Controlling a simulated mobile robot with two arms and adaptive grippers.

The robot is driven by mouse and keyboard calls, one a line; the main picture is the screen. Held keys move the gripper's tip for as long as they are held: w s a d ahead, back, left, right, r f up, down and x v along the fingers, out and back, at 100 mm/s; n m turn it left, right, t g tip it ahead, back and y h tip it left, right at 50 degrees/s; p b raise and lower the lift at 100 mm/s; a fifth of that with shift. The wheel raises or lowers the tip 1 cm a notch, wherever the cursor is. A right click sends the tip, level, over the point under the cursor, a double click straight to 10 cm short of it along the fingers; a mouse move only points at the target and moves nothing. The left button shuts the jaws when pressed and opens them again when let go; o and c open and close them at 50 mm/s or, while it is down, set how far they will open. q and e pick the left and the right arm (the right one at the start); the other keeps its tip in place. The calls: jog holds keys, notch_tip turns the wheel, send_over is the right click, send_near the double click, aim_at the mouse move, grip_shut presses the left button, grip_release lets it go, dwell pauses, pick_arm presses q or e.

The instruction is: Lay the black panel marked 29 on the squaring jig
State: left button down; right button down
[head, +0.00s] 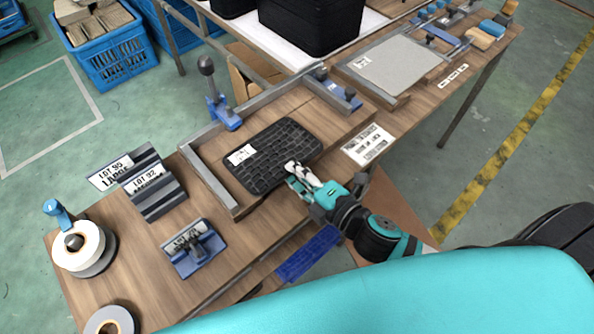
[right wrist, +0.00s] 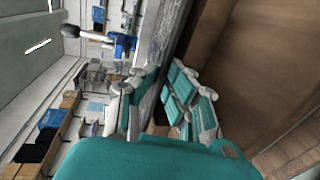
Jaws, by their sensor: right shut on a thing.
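The black panel (head: 285,145) has a woven-looking surface and a white label (head: 241,154), too small to read surely. It is over the wooden bed of the squaring jig (head: 318,118), inside the corner of its grey metal rails (head: 207,178). A small gap shows between panel and rails; I cannot tell whether it lies flat on the bed or is just above it. My right gripper (head: 291,176) is shut on the panel's near right edge. In the right wrist view its fingers (right wrist: 158,100) are around a dark grey strip, likely the panel's edge. My left gripper is not in view.
A blue clamp with an upright knob (head: 222,108) stands behind the left rail; another blue clamp (head: 338,92) is at the back right. Label holders (head: 155,188), a stamp-like block (head: 193,247) and tape rolls (head: 78,250) occupy the left. A grey panel (head: 390,66) lies farther right.

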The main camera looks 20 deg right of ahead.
jog(key=shift+s+f, duration=0.25)
jog(key=shift+f, duration=0.75)
jog(key=c, duration=1.4)
grip_release()
jog(key=shift+w+f, duration=0.1)
jog(key=shift+w, duration=0.15)
jog(key=shift+o, duration=0.2)
jog(key=shift+s, duration=0.15)
jog(key=r+v, duration=0.1)
jog(key=v, duration=1)
jog(key=shift+s+r, duration=0.2)
jog(key=shift+s, duration=0.1)
jog(key=shift+d+f, duration=0.1)
jog(key=shift+d, duration=0.05)
